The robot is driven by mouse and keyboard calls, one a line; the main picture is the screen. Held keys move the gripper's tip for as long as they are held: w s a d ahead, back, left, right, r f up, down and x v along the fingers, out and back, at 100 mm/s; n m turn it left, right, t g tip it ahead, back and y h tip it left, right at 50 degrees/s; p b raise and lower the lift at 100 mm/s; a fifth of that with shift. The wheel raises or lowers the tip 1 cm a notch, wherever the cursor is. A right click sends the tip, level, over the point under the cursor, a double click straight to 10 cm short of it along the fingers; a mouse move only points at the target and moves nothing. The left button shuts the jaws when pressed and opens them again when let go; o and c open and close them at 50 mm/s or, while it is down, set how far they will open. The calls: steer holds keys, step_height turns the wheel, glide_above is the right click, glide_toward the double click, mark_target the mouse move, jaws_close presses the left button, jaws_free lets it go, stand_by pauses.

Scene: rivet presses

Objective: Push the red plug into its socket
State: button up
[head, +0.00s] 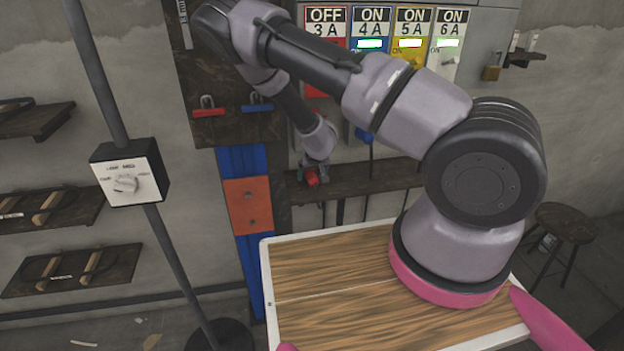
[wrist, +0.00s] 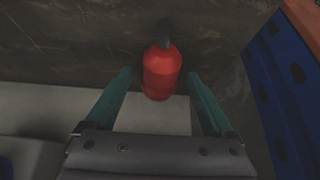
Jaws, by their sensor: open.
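The red plug (head: 312,177) is at the near edge of the dark shelf in the head view, partly hidden by my gripper (head: 310,168). In the wrist view the red plug (wrist: 162,74) is a rounded red body with a dark stem or cable at its top. My gripper (wrist: 160,80) is open, with one teal finger on each side of the plug and a visible gap at both sides. The red panel marked OFF 3A (head: 325,22) is on the wall above, largely hidden by my arm. I cannot make out its socket.
Blue, yellow and white panels (head: 411,28) marked ON stand to the right of the red one. The dark shelf (head: 375,178) runs along the wall. A blue and orange post (head: 248,205) is left of my gripper. A pole carries a dial box (head: 128,178).

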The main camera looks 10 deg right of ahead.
mark_target(311, 172)
steer(key=shift+c, duration=0.3)
steer(key=c, duration=1.3)
steer(key=shift+r, duration=0.5)
steer(key=v, duration=0.2)
steer(key=shift+r, duration=0.4)
steer(key=s, duration=1.7)
